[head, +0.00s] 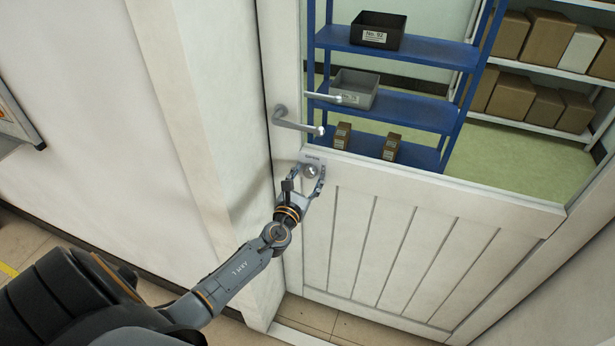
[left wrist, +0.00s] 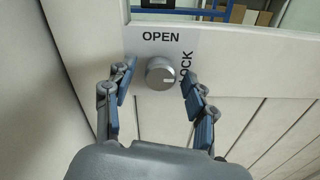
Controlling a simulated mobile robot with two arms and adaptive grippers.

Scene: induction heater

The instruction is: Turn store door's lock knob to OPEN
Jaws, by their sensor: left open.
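The lock knob (left wrist: 161,74) is a round silver knob on a pale label plate (left wrist: 188,42) on the store door. The plate reads OPEN above the knob and LOCK, turned sideways, to its right. The knob's dark mark points right, toward LOCK. In the head view the knob (head: 310,170) sits below the door's lever handle. My left gripper (head: 307,178) is open at the knob. In the left wrist view its fingers (left wrist: 158,82) stand on either side of the knob, with gaps showing. My right gripper is not in view.
The white store door (head: 385,240) has a window in its upper half. A lever handle (head: 298,124) juts out above the knob. Behind the glass stand a blue shelf (head: 410,45) with bins and boxes, and a white rack. A wall (head: 90,130) lies left of the door.

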